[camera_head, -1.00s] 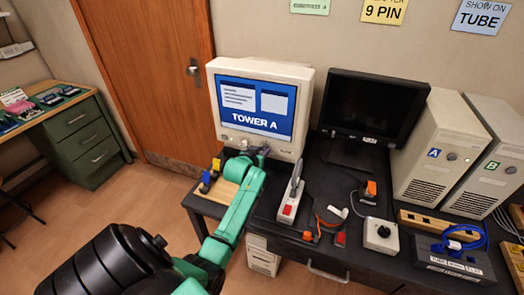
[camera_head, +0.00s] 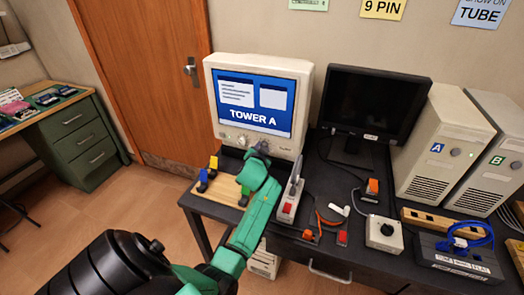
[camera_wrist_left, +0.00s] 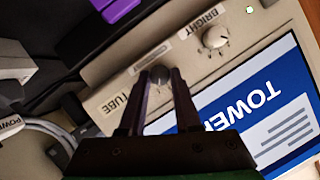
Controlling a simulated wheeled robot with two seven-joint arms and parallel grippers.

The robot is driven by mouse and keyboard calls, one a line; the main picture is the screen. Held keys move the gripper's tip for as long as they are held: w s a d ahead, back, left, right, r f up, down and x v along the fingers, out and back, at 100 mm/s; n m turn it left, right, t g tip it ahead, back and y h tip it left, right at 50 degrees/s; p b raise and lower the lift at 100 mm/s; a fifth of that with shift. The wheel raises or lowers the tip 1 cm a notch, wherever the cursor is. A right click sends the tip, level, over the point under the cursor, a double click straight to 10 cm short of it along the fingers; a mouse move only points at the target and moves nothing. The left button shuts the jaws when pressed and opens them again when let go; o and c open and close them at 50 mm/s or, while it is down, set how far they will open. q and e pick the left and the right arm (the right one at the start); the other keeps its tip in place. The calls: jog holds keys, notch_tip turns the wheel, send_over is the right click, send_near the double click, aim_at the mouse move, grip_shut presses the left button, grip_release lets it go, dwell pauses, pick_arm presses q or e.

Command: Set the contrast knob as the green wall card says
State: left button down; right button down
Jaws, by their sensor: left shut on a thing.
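The beige tube monitor (camera_head: 310,85) stands on the dark desk with "TOWER A" on its lit screen. In the left wrist view, a dark grey knob (camera_wrist_left: 160,74) on its lower bezel is between my left fingers; its label is mostly hidden. A light knob labelled "BRIGHT" (camera_wrist_left: 215,37) sits beside it, free of the fingers. My left gripper (camera_head: 261,147) is shut on the dark knob below the screen; it also shows in the left wrist view (camera_wrist_left: 162,82). The green wall card (camera_head: 308,4) is cut off by the top edge, its text unreadable. My right gripper is out of view.
A black monitor (camera_head: 372,105) stands to the right, then towers A (camera_head: 432,150) and B (camera_head: 490,155). A wooden block with coloured plugs (camera_head: 215,208), a switch strip (camera_head: 291,200) and a grey knob box (camera_head: 384,234) lie on the desk near my arm.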

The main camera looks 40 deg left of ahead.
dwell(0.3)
pick_arm(q)
jog(key=c, duration=0.6)
grip_release()
jog(key=v, duration=1.4)
jog(key=shift+s+d+r+b, duration=0.15)
jog(key=shift+s+r+b, duration=0.05)
jog(key=shift+b, duration=0.2)
